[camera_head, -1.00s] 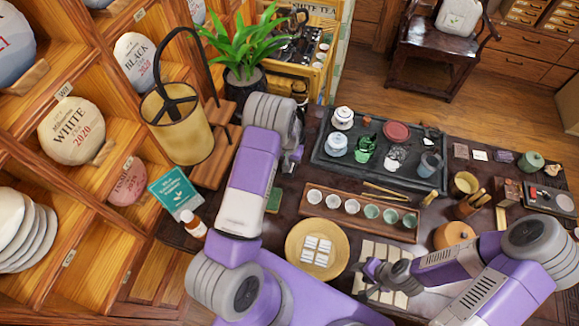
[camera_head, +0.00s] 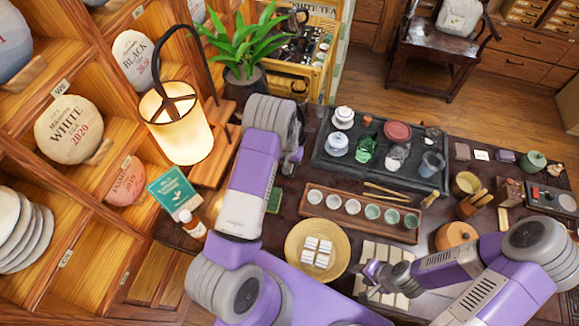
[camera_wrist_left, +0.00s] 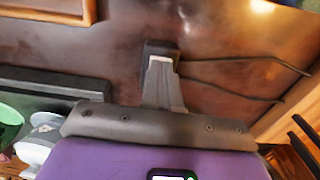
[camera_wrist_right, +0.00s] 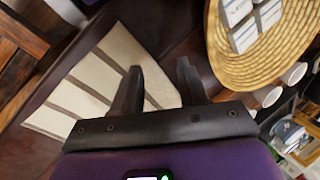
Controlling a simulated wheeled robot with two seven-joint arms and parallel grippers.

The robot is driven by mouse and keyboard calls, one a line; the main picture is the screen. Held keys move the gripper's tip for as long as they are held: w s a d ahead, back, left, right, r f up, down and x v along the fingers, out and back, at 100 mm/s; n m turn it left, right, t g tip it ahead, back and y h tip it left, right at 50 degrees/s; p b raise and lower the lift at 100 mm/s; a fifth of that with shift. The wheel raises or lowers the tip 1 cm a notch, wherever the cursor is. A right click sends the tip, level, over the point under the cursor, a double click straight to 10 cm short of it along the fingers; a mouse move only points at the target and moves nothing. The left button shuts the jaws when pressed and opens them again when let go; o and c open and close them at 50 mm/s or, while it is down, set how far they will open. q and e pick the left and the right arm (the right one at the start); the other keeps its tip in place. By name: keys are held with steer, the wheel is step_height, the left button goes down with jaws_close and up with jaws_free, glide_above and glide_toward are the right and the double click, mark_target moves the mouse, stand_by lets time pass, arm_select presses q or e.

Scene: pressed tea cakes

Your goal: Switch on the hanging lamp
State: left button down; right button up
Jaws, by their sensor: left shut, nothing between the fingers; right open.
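The hanging lamp (camera_head: 180,128), a cylindrical shade on a dark curved stand at the left, glows bright warm yellow. My left gripper (camera_head: 290,163) is to the right of the lamp, mostly hidden by its own arm in the head view. In the left wrist view it (camera_wrist_left: 161,52) is shut and empty, close over the dark table. Thin dark cords (camera_wrist_left: 235,88) run right from beside its fingertips; whether they touch cannot be told. My right gripper (camera_head: 368,283) is open and empty over the striped cloth (camera_head: 385,256), and shows in the right wrist view (camera_wrist_right: 160,75).
A round woven tray (camera_head: 292,262) with white pieces lies between my arms. A cup rack (camera_head: 345,205) and a dark tea tray (camera_head: 325,160) stand beyond it. A potted plant (camera_head: 245,45), a bottle (camera_head: 192,222) and shelves of tea cakes (camera_head: 70,128) are at the left.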

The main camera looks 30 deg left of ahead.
arm_select(q)
steer(key=shift+r, duration=0.1)
arm_select(e)
steer(key=shift+r, duration=0.1)
steer(key=shift+r+p, duration=1.95)
steer(key=shift+p, duration=0.15)
arm_select(q)
step_height(320, 180, up, 7)
steer(key=shift+f, duration=0.1)
